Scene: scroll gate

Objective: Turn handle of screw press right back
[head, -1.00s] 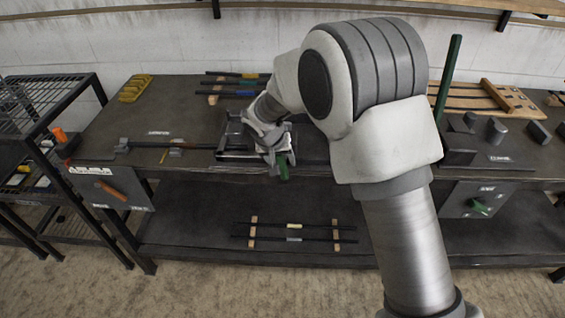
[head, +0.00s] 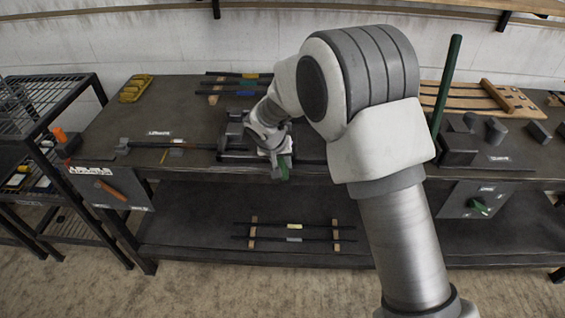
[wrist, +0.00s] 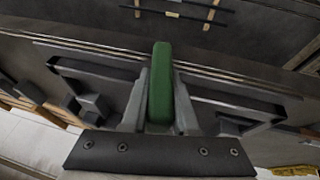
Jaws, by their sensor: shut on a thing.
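My gripper (head: 281,170) is at the front edge of the workbench, in front of a dark metal frame (head: 232,156) that looks like the screw press. It is shut on a green handle (head: 286,172). In the wrist view the green handle (wrist: 160,85) stands upright between the two grey fingers, which touch it on both sides. Dark frame bars (wrist: 235,98) show to the left and right of it. The handle's joint to the press is hidden, and my arm covers part of the press in the head view.
A tall green lever (head: 447,80) rises at the right of the bench (head: 105,140). An orange handle (head: 110,190) and a second green handle (head: 479,206) sit on front panels. Racked rods (head: 235,84) lie at the back. A wire shelf (head: 45,100) stands left.

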